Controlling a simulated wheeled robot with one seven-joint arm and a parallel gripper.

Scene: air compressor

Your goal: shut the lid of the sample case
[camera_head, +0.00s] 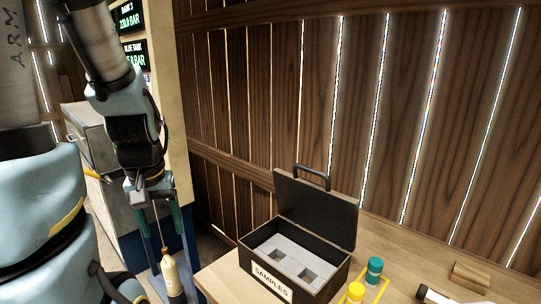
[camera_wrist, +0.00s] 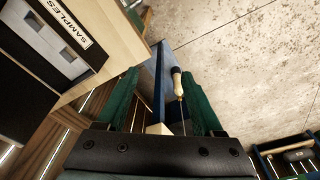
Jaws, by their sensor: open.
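The black sample case (camera_head: 264,285) stands on the wooden table in the head view, with a white SAMPLES label on its front. Its lid (camera_head: 318,212) is open and stands roughly upright at the back, with a handle on its top edge. A grey insert with square recesses shows inside. My gripper (camera_head: 163,222) points down to the left of the table, apart from the case. In the wrist view my gripper (camera_wrist: 160,75) has its green fingers spread with nothing clearly held between them. The case (camera_wrist: 92,57) also shows there at the upper left.
A teal-capped bottle (camera_head: 374,268), a yellow-capped bottle (camera_head: 355,292) in a yellow rack and a wooden block (camera_head: 470,277) are right of the case. A pale-handled tool (camera_head: 170,267) shows below my gripper. A plank wall stands behind the table.

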